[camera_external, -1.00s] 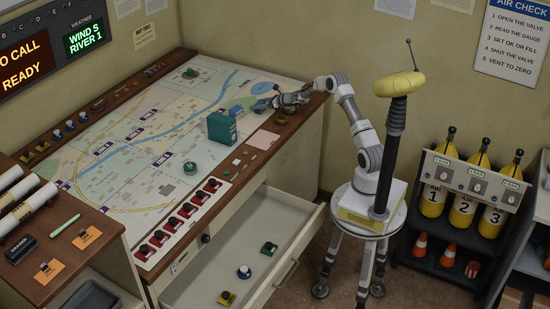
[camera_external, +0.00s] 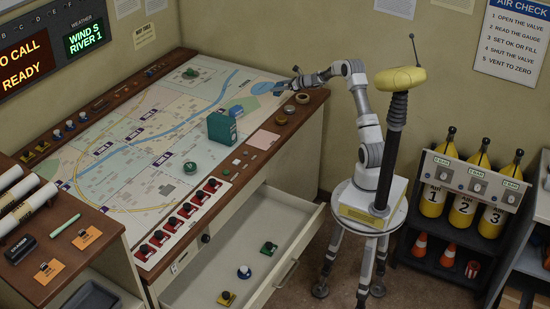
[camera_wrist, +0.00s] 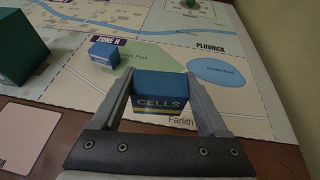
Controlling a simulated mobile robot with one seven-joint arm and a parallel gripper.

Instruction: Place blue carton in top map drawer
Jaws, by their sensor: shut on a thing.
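A small blue carton marked CELLS (camera_wrist: 160,92) is between the two fingers of my gripper (camera_wrist: 163,95) in the wrist view. My gripper (camera_external: 288,84) is shut on it, over the far right part of the map table; the carton is hard to make out in the external view. Its clearance above the table is hard to judge. A second small blue box (camera_wrist: 103,54) lies on the map to the left of the held carton; it also shows in the external view (camera_external: 236,110). A map drawer (camera_external: 250,235) stands pulled open below the table's front edge.
A larger teal box (camera_external: 222,127) stands on the map, left of my gripper. Round items (camera_external: 288,109) line the right rim. The drawer holds a green piece (camera_external: 269,248), a blue-and-white piece (camera_external: 244,272) and a yellow piece (camera_external: 226,298), with bare floor between them.

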